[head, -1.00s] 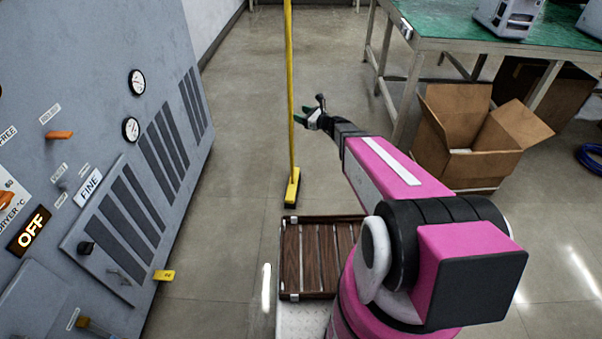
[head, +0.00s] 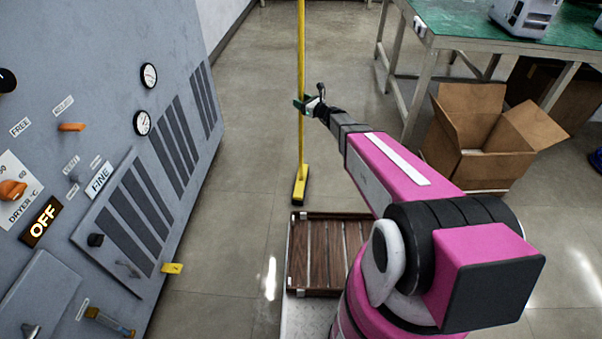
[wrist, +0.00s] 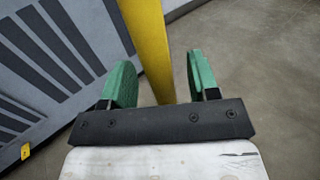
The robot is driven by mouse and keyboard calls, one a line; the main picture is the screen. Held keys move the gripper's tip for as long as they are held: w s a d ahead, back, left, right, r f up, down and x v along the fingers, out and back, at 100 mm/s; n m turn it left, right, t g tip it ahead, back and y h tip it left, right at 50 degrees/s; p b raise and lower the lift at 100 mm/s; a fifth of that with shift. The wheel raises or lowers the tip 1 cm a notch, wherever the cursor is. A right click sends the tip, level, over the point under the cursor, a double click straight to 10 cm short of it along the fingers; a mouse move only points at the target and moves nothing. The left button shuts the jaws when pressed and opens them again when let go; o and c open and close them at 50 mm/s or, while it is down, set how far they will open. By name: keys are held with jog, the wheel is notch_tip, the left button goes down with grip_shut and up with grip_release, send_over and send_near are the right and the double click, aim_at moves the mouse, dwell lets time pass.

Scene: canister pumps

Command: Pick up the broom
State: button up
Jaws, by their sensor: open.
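The broom (head: 301,70) has a yellow upright handle and a yellow head with dark bristles on the floor. In the head view my gripper (head: 303,105) is at the handle, well above the broom head. In the wrist view the yellow handle (wrist: 147,40) passes between the two green fingers of my gripper (wrist: 160,82), which are open on either side of it. The handle looks nearer the left finger; I cannot tell whether it touches. The broom head is out of the wrist view.
A grey control cabinet (head: 110,130) stands on the left. A green-topped workbench (head: 470,25) and an open cardboard box (head: 490,135) are on the right. My wooden slatted tray (head: 325,255) is in front of me. The floor (head: 235,150) around the broom is clear.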

jog(key=shift+x, duration=1.25)
jog(key=shift+c, duration=0.3)
grip_shut()
jog(key=shift+r, duration=0.1)
